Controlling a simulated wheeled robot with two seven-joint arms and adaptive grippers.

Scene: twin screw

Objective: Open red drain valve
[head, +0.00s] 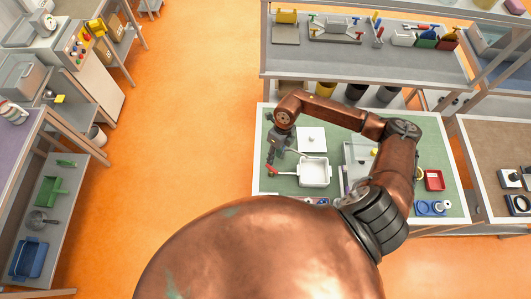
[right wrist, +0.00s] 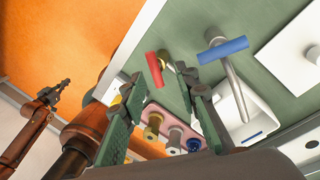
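The red valve handle (right wrist: 154,68) is a short red bar beside a brass fitting in the right wrist view. In the head view the red handle (head: 272,169) is at the left side of the green bench, left of a white basin (head: 314,172). My right gripper (right wrist: 167,115) has its two fingers spread apart with nothing gripped between them; the red handle lies just beyond the fingertips, apart from them. In the head view my right gripper (head: 279,152) is above the handle. My left gripper (right wrist: 55,93) shows small at the left of the right wrist view; its fingers are too small to judge.
A tap with a blue handle (right wrist: 223,50) stands close beside the red one, over the basin. Several small coloured parts (right wrist: 173,136) sit near the bench edge. A white square plate (head: 311,139) lies behind the basin. Orange floor (head: 185,110) is clear left of the bench.

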